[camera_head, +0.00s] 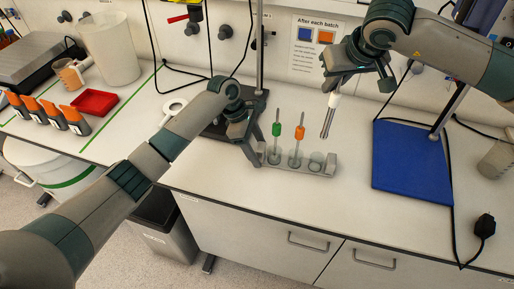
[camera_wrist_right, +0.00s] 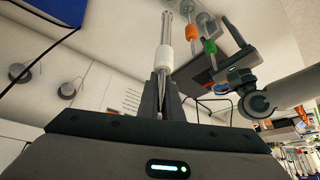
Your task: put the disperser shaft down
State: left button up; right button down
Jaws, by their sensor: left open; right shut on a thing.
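The disperser shaft with a white collar (camera_head: 334,101) is held by my right gripper (camera_head: 338,88), its metal tube pointing down above the bench. It also shows in the right wrist view (camera_wrist_right: 166,57), between the fingers. The rack (camera_head: 328,169) stands below and to the left of this shaft. It holds a green-collared shaft (camera_head: 276,130) and an orange-collared shaft (camera_head: 299,133). The clear cup at its right end (camera_head: 316,160) has no shaft in it. My left gripper (camera_head: 258,155) is open at the rack's left end; whether it touches the rack is unclear.
A blue mat or plate (camera_head: 410,165) lies right of the rack, with a stand post beside it. A stand base (camera_head: 225,125) is behind my left gripper. A red tray (camera_head: 95,102) and several orange-labelled containers are far left. The bench front is clear.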

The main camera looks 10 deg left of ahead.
pick_arm(q)
jog(key=c, duration=1.5)
jog(key=shift+o, duration=0.2)
pick_arm(e)
jog(key=shift+w+d+f+m+h, duration=0.15)
jog(key=shift+f+m+h, duration=0.15)
jog(key=shift+f+m, duration=0.3)
jog(key=shift+w+f+m+h, duration=0.2)
jog(key=shift+f+m+h, duration=0.1)
jog(key=shift+f+m, duration=0.25)
jog(key=shift+w+d+f+m+h, duration=0.15)
jog(key=shift+f+m+h, duration=0.25)
jog(key=shift+f, duration=0.3)
